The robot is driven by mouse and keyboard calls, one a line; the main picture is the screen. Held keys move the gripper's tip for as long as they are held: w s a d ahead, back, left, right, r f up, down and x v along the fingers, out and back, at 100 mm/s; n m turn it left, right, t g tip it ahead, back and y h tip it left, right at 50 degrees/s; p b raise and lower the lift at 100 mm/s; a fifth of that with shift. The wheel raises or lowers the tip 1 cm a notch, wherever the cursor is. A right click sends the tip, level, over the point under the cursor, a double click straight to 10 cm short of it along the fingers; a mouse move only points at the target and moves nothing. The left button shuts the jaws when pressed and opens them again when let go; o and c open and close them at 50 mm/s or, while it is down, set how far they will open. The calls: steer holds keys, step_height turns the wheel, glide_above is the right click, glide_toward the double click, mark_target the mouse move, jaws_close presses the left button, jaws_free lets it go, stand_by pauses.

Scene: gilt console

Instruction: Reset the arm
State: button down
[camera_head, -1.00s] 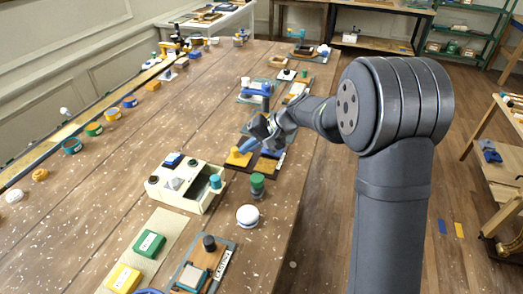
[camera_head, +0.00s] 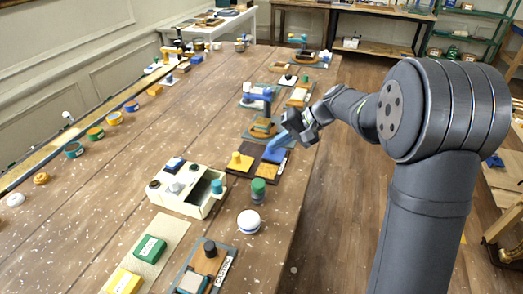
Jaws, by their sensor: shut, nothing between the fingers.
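My gripper (camera_head: 277,150) shows in the head view at the end of my grey arm. A yellow knob (camera_head: 237,161) on a yellow base stands just left of the fingers. My gripper is apart from the knob. Whether the fingertips touch the dark pad cannot be told.
A cream box (camera_head: 177,200) with several knobs stands nearer, with a green-topped cylinder (camera_head: 258,187) and a white round jar (camera_head: 248,221) to its right. A blue-topped fixture (camera_head: 258,97) stands behind my gripper.

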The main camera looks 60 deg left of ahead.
mark_target(240, 158)
steer(key=v, duration=0.3)
steer(key=shift+w+d+r, duration=0.15)
steer(key=shift+w+r, duration=0.05)
steer(key=shift+r, duration=0.05)
steer(key=x, duration=0.9)
steer(key=shift+s, duration=0.2)
steer(key=s+a, duration=0.2)
steer(key=shift+s+f, duration=0.35)
steer(key=shift+s, duration=0.05)
steer(key=shift+s+a, duration=0.25)
steer(key=shift+s, duration=0.15)
